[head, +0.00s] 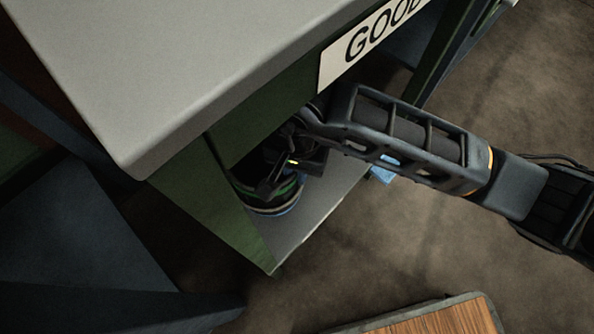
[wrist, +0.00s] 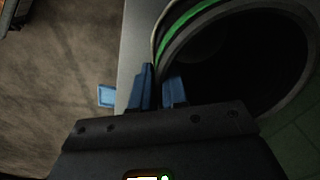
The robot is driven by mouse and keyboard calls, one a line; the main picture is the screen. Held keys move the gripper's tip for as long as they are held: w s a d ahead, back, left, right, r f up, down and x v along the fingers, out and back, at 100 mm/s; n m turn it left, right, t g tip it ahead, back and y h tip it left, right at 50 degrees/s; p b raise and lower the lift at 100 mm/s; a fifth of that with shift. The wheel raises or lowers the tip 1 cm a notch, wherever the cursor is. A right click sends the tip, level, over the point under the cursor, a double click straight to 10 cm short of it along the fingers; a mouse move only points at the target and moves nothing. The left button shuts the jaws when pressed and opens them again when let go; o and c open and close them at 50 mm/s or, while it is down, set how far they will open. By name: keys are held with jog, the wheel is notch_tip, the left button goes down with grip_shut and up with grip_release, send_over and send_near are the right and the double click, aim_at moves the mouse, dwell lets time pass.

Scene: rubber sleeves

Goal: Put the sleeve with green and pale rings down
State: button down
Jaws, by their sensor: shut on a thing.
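The dark sleeve with green and pale rings (head: 283,193) is under the grey worktop, over the left end of a grey lower shelf (head: 318,208). Its mouth is open towards the wrist camera, and its green ring also shows in the wrist view (wrist: 185,32). My gripper (head: 276,176) reaches in under the worktop, and its two blue fingers (wrist: 159,88) are shut on the sleeve's near wall. My gripper hides part of the sleeve in the head view. Whether its bottom touches the shelf I cannot tell.
The worktop (head: 170,70) overhangs the shelf closely. A green side panel (head: 205,195) stands left of the sleeve. A white sign reading "GOOD" (head: 375,38) is above my arm. A small blue thing (head: 384,171) is at the shelf's right edge. A wood-topped surface (head: 430,320) is at bottom.

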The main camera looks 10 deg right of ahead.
jog(key=shift+f, duration=0.25)
jog(key=shift+f, duration=0.15)
jog(key=c, duration=1.1)
grip_release()
jog(key=shift+c, duration=0.2)
jog(key=shift+r+p, duration=1.65)
jog(key=shift+r, duration=2.3)
